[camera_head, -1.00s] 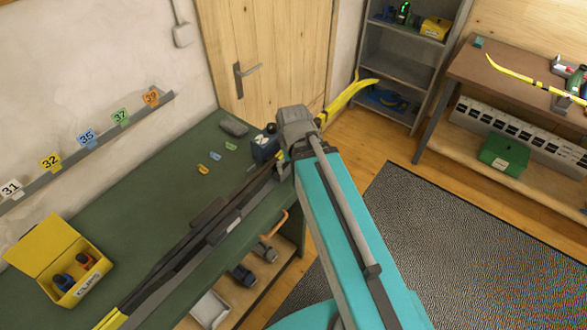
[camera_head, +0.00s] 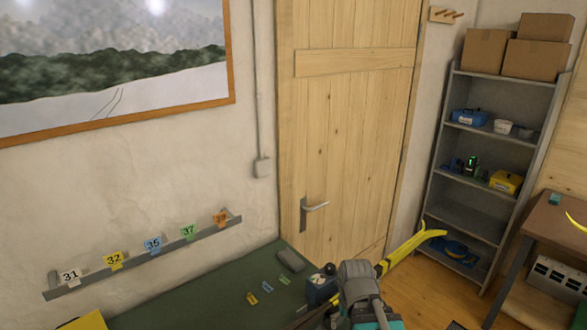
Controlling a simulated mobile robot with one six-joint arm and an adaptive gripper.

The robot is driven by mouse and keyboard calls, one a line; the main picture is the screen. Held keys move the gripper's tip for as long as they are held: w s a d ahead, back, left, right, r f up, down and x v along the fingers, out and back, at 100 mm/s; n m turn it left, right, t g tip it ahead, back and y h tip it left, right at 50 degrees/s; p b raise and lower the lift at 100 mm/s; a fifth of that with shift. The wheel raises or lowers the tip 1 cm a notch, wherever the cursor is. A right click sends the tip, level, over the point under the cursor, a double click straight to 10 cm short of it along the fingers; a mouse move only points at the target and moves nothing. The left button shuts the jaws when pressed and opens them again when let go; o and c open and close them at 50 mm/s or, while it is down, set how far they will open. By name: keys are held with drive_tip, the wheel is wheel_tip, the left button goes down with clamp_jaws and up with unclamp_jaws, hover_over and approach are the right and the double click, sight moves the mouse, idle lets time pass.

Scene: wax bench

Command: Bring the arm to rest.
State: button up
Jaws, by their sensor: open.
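My arm shows at the bottom right of centre, with a grey joint at its top and a bit of teal link below it. My gripper is not visible; the frame does not show its jaws. A ski with a yellow tip (camera_head: 418,241) sticks out behind the arm towards the shelf. The green bench top (camera_head: 190,298) lies to the left of the arm.
On the bench are a dark blue box (camera_head: 320,289), a grey block (camera_head: 291,261) and several small coloured tags. A numbered tag rail (camera_head: 150,256) is on the wall. Behind stand a wooden door (camera_head: 345,140) and a grey shelf (camera_head: 490,202). A table (camera_head: 550,226) is at the right.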

wheel_tip(320, 180, down, 8)
drive_tip(key=b, duration=0.7)
drive_tip(key=shift+f, duration=0.25)
idle(0.7)
